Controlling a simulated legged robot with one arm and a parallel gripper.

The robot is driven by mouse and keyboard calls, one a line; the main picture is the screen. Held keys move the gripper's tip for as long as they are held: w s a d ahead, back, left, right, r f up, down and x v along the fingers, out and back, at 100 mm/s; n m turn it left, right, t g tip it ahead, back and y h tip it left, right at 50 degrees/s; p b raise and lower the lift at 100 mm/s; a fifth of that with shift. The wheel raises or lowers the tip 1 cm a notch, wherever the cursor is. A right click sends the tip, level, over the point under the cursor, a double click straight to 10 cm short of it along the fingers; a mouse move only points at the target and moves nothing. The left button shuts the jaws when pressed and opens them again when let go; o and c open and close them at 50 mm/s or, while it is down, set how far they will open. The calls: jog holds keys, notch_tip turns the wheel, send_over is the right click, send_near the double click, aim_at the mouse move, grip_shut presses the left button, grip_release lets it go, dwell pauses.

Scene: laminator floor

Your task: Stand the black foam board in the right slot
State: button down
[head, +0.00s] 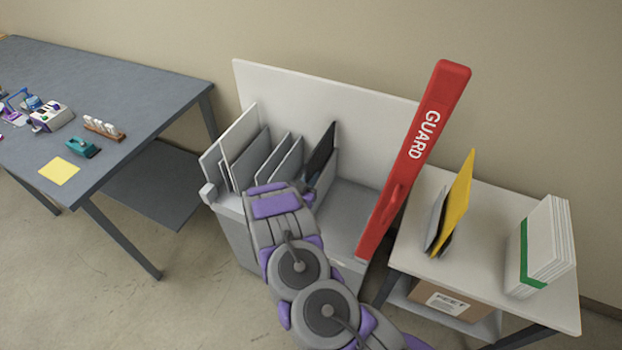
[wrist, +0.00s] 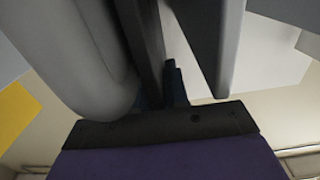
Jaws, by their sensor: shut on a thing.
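The black foam board (head: 321,148) stands tilted at the right end of the row of grey dividers in the rack, leaning to the right at its top. Its lower part is hidden behind the dividers and my arm. My gripper (wrist: 164,88) is shut on the board; a dark thin panel runs up from between its fingers in the wrist view. In the head view the fingers are mostly hidden by my arm, at the board's lower near edge. The rack (head: 365,205) is light grey with a tall back panel. Whether the board touches the slot floor cannot be seen.
White boards (head: 240,132) and grey dividers (head: 273,158) fill the rack's left side. A red GUARD bar (head: 415,155) slants up at its right. A side table (head: 480,235) holds a yellow board (head: 457,205) and a white stack (head: 545,245). A grey workbench (head: 130,90) stands left.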

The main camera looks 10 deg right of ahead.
jog(key=shift+a+f+b, duration=0.3)
jog(key=shift+a+f, duration=0.1)
jog(key=shift+a, duration=0.35)
jog(key=shift+s+d+f, duration=0.1)
jog(key=shift+s+d, duration=0.1)
jog(key=shift+d, duration=0.15)
jog(key=c, duration=1.1)
grip_release()
jog(key=shift+s+a+f, duration=0.15)
jog(key=shift+a+f, duration=0.05)
jog(key=shift+r+p, duration=0.4)
jog(key=shift+r, duration=0.2)
jog(key=v, duration=1.1)
jog(key=shift+a, duration=0.4)
